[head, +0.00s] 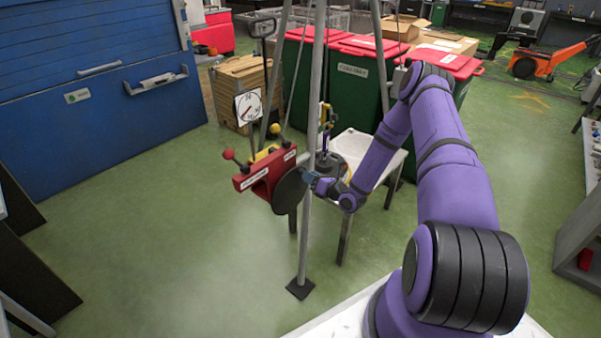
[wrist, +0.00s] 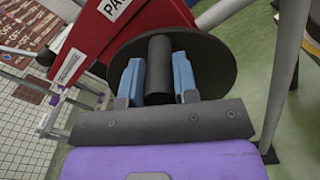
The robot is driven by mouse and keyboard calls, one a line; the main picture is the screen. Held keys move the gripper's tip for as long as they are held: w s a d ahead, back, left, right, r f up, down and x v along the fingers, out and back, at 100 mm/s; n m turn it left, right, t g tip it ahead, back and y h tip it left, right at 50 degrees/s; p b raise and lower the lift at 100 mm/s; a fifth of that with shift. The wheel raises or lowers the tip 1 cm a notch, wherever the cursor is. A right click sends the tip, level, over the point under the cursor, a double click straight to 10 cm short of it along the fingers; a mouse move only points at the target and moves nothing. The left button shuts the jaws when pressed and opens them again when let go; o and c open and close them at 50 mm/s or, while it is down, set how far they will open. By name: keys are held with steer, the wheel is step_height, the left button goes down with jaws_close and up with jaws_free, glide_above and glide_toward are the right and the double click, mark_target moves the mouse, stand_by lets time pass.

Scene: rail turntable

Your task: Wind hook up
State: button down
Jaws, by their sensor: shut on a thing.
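A red winch box (head: 265,172) with white labels is mounted on a grey tripod frame. A dark round crank disc (head: 291,190) sits on its right side. In the wrist view, a black cylindrical crank handle (wrist: 159,68) stands out from the disc (wrist: 215,62). My gripper (head: 311,179) is at the disc; its blue fingers (wrist: 158,82) are closed on both sides of the handle. A yellow piece (head: 326,115), perhaps the hook, hangs inside the tripod above a dark round object on a white table (head: 352,150). The tripod leg partly hides this area.
A tripod leg (head: 306,230) stands close to my gripper. A dial (head: 248,106) and ball-ended levers (head: 229,155) are by the winch. Green bins with red lids (head: 358,72) and a wooden crate (head: 240,78) stand behind. Green floor is clear at left.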

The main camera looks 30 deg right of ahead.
steer(key=shift+w+d+f+m, duration=0.15)
steer(key=shift+d+f+m, duration=0.3)
steer(key=shift+m, duration=0.25)
steer(key=shift+w+d+f+m, duration=0.1)
steer(key=shift+d+f+m, duration=0.3)
steer(key=shift+m, duration=0.3)
steer(key=shift+d, duration=0.1)
steer(key=shift+w+d+f+m, duration=0.15)
steer(key=shift+d+f+m, duration=0.35)
steer(key=shift+m, duration=0.4)
steer(key=shift+w+d+f+m, duration=0.15)
steer(key=shift+d+f+m, duration=0.1)
steer(key=shift+f+m, duration=0.5)
steer(key=shift+r, duration=0.2)
steer(key=shift+m, duration=0.25)
steer(key=f+m, duration=0.2)
steer(key=m, duration=0.1)
steer(key=shift+w+d+f, duration=0.1)
steer(key=shift+d+f, duration=0.25)
steer(key=shift+m, duration=0.3)
